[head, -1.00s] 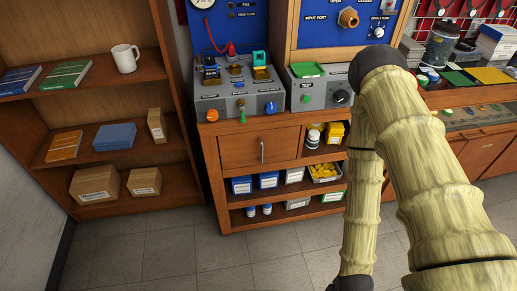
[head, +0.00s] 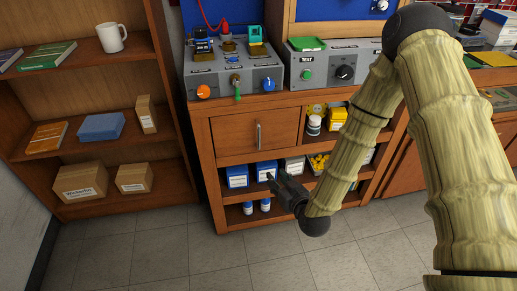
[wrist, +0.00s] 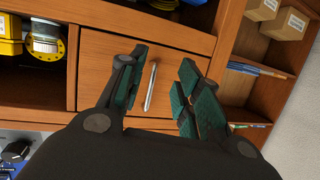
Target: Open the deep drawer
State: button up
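The deep drawer (head: 240,141) is a wooden drawer front in the bench cabinet under the grey test boxes, and it looks closed. Its metal bar handle (head: 258,135) stands upright in the head view. In the wrist view the drawer front (wrist: 100,65) fills the middle, and the handle (wrist: 151,86) shows between my gripper's two fingers. My gripper (wrist: 158,90) is open with green-padded fingers, and nothing is between them that it grips. In the head view my gripper (head: 275,181) is below and right of the handle, in front of the lower shelf. The gap in depth to the handle is unclear.
Open shelves beside and below the drawer hold blue boxes (head: 237,176), a white jar (head: 314,125) and a yellow bin (head: 337,117). A bookcase (head: 165,120) stands at the left. The tiled floor (head: 165,250) in front is clear.

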aim_at(259, 147)
jog(key=w+a+r+t, duration=0.1)
jog(key=w+a+r, duration=0.1)
jog(key=w, duration=0.3)
jog(key=w+a+r+t+y+b, duration=0.1)
jog(key=w+a+r, duration=0.1)
jog(key=w, duration=0.3)
jog(key=w+a+r+t, duration=0.1)
jog(key=w+a+r, duration=0.1)
jog(key=w, duration=0.3)
jog(key=shift+w+r+n+b, duration=0.1)
jog(key=shift+n+b, duration=0.2)
jog(key=shift+c, duration=0.4)
grip_shut()
jog(key=shift+a, duration=0.1)
